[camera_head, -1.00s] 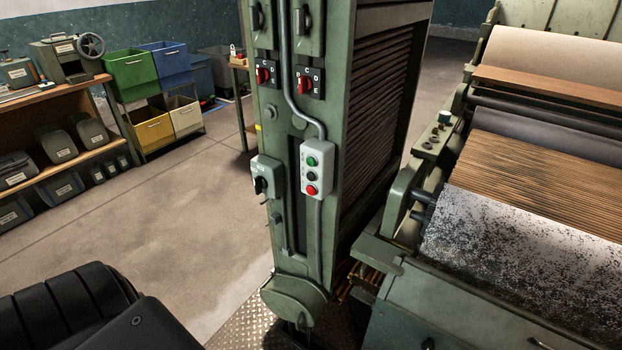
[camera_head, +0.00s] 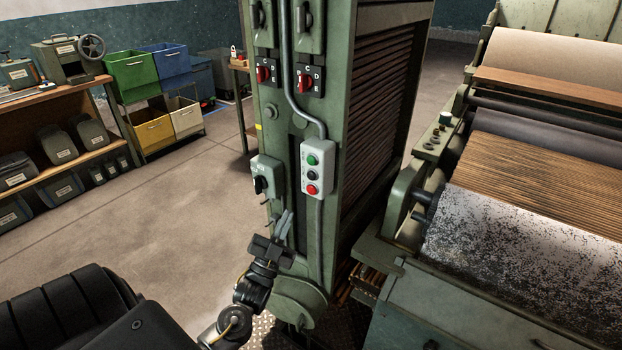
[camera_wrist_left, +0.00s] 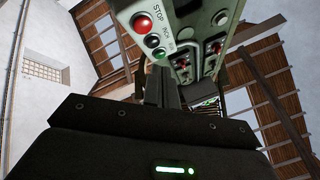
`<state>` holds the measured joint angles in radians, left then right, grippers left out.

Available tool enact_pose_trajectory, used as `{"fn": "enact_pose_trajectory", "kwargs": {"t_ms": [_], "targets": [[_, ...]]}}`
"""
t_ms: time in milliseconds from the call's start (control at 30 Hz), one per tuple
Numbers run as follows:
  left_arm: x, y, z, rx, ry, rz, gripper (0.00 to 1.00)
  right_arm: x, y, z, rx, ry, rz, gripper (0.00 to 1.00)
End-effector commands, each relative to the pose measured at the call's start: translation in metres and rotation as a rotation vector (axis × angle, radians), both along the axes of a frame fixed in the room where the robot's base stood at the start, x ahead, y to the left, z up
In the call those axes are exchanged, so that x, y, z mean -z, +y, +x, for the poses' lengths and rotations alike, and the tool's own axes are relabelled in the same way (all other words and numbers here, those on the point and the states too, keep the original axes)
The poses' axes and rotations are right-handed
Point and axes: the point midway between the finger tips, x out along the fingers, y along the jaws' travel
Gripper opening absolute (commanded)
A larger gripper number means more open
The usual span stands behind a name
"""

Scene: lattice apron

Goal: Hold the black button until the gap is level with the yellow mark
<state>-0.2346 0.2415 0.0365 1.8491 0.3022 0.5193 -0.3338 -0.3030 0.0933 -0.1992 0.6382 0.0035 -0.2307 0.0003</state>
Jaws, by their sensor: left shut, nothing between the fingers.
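A pale grey button box (camera_head: 317,168) is mounted on the front of the green machine post, with a green button on top, the black button (camera_head: 311,176) in the middle and a red button below. The black button also shows in the left wrist view (camera_wrist_left: 151,41). A small yellow mark (camera_head: 259,127) is on the post's left edge, higher up. I cannot make out the gap clearly. My left gripper (camera_head: 286,217) is shut and empty, below and left of the box, apart from the buttons. Its fingers (camera_wrist_left: 160,75) point toward the box in the wrist view. My right gripper is not shown.
A grey switch box with a black knob (camera_head: 262,178) sits just left of the button box. A conduit runs down the post. Red rotary switches (camera_head: 304,83) are above. The roller machine (camera_head: 530,250) stands at right, shelves and bins at left. Open floor lies between.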

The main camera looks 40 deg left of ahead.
Motion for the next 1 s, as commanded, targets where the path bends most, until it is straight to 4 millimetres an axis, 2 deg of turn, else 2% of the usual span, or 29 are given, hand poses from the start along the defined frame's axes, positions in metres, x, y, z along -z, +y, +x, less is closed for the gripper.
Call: {"fn": "enact_pose_trajectory", "kwargs": {"t_ms": [33,100,267,733,1000], "targets": [[-0.017,0.000,-0.005,-0.004,-0.048,0.015,0.00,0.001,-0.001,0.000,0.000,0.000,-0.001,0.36],[-0.037,0.000,-0.011,-0.010,-0.103,0.032,0.00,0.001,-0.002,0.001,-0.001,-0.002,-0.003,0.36],[-0.058,0.000,-0.020,-0.019,-0.167,0.052,0.00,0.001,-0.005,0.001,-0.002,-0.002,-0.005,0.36],[-0.060,0.000,-0.017,-0.020,-0.173,0.053,0.00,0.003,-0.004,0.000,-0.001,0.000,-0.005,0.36],[-0.059,0.001,0.013,-0.018,-0.175,0.053,0.00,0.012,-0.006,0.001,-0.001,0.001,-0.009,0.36]]}}
